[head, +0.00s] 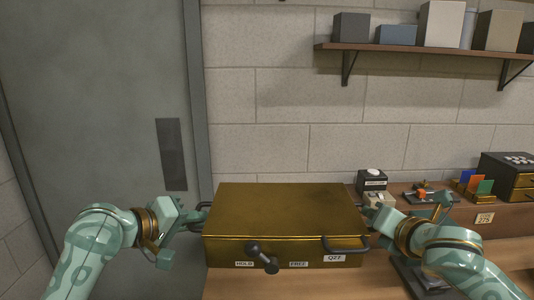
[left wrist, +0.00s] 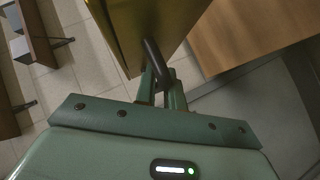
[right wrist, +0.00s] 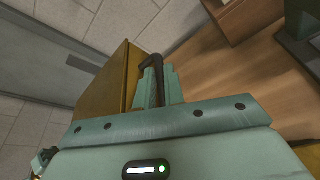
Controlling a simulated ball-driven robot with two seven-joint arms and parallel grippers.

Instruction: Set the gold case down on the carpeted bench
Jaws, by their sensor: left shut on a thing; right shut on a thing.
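The gold case (head: 285,208) is level in the middle of the head view, with a dark lever (head: 262,257) and a front handle (head: 346,244). A wood-brown bench top (head: 300,285) shows below and in front of the case. I recognise no carpet. The case's underside is hidden.
Behind right, a raised ledge (head: 484,219) carries a small button box (head: 373,180), coloured cards (head: 478,186) and a dark drawer box (head: 508,170). A dark device (head: 428,278) lies under my right arm. A wall shelf (head: 420,47) is above; a grey door (head: 95,100) is left.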

